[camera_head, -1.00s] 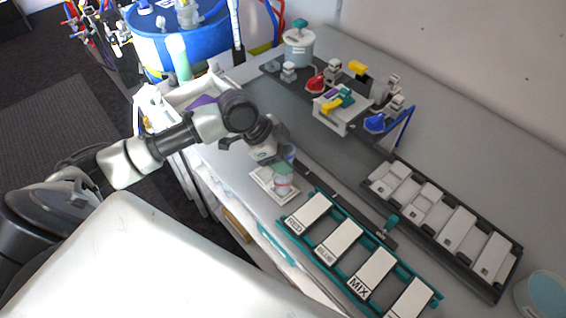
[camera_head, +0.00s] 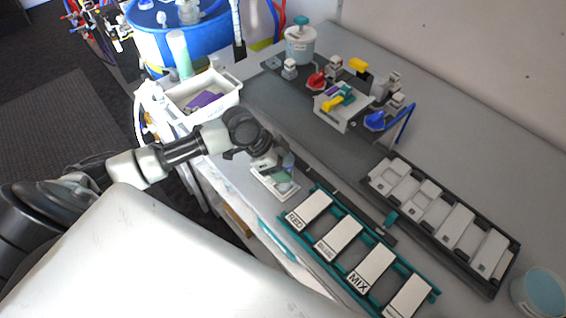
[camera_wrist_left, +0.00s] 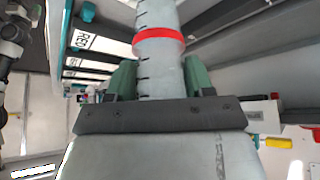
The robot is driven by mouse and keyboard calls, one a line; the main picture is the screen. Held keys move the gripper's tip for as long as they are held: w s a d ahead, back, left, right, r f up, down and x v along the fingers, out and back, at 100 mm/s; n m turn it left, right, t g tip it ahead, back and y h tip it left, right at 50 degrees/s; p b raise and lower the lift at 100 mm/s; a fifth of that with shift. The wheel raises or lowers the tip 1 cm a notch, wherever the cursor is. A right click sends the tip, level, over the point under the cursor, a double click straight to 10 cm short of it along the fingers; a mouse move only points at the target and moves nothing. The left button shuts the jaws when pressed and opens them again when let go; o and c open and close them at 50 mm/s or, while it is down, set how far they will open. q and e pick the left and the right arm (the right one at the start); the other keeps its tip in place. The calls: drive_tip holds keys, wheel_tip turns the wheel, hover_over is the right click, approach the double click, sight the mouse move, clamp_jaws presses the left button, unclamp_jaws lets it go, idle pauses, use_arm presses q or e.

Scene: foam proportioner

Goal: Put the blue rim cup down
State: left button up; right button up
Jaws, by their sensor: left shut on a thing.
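My left gripper (camera_head: 277,170) is over the white square pad (camera_head: 267,193) near the table's front edge. In the left wrist view its green fingers (camera_wrist_left: 160,76) are shut on a clear graduated cup (camera_wrist_left: 159,62) with dark marks and a red band. No blue rim can be made out on it there. In the head view the cup (camera_head: 288,163) is small and partly hidden by the gripper. I cannot tell whether its base touches the pad. My right gripper is not in view.
A teal rack with white plates marked RED, BLUE and MIX (camera_head: 338,240) lies right of the pad. A dark tray of white blocks (camera_head: 459,226) lies beyond it. A white bin (camera_head: 224,104) stands left; a lidded pot (camera_head: 300,45) stands at the back.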

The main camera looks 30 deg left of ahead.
use_arm(q)
drive_tip(key=o, duration=0.9)
drive_tip(key=shift+f, duration=0.1)
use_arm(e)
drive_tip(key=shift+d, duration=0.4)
use_arm(q)
drive_tip(key=shift+r, duration=0.3)
drive_tip(key=b+v, duration=0.2)
drive_tip(key=v, duration=1)
drive_tip(key=shift+r, duration=0.35)
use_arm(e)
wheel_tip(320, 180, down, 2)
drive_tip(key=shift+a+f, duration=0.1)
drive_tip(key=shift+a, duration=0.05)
